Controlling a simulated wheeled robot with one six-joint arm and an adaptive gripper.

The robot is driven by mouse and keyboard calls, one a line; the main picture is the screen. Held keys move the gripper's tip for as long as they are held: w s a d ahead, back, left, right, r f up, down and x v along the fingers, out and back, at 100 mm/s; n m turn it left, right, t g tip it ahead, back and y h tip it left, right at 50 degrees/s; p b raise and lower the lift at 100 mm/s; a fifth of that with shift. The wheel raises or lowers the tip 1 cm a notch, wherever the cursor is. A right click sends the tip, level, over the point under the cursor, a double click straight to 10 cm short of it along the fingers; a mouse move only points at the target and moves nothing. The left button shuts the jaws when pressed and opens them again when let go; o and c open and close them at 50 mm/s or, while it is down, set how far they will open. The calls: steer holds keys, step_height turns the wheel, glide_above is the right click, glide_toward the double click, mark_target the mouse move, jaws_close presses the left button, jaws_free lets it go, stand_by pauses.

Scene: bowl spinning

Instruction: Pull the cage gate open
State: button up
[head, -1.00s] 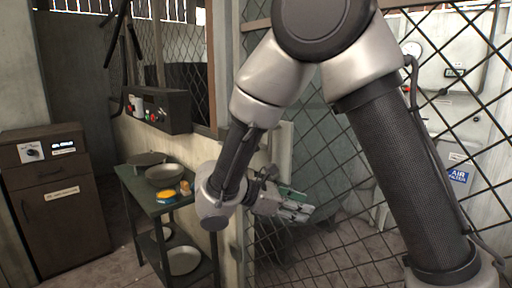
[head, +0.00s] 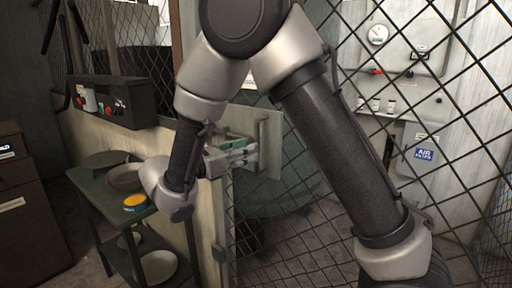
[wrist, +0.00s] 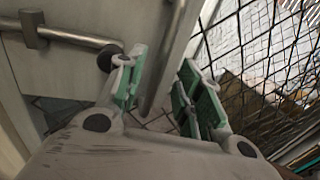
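The cage gate (head: 310,95) is dark diamond mesh and fills the middle and right of the head view; mesh also shows at the right of the wrist view (wrist: 250,50). A pale upright plate (head: 268,135) stands beside my gripper. My gripper (head: 250,152) has green-padded fingers and is in front of this plate. A metal bar with a dark round end (wrist: 75,37) is at upper left. I cannot tell whether the fingers touch anything.
A dark green side table (head: 95,185) with bowls and an orange-topped tin (head: 135,202) stands at left. A black control box (head: 115,100) sits on the ledge above it. A dark cabinet (head: 30,220) is at far left. Gauges and pipes are on the wall behind the mesh.

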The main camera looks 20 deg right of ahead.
mark_target(257, 171)
steer(key=x, duration=0.5)
steer(key=shift+d, duration=0.1)
steer(key=shift+c, duration=0.3)
jaws_close()
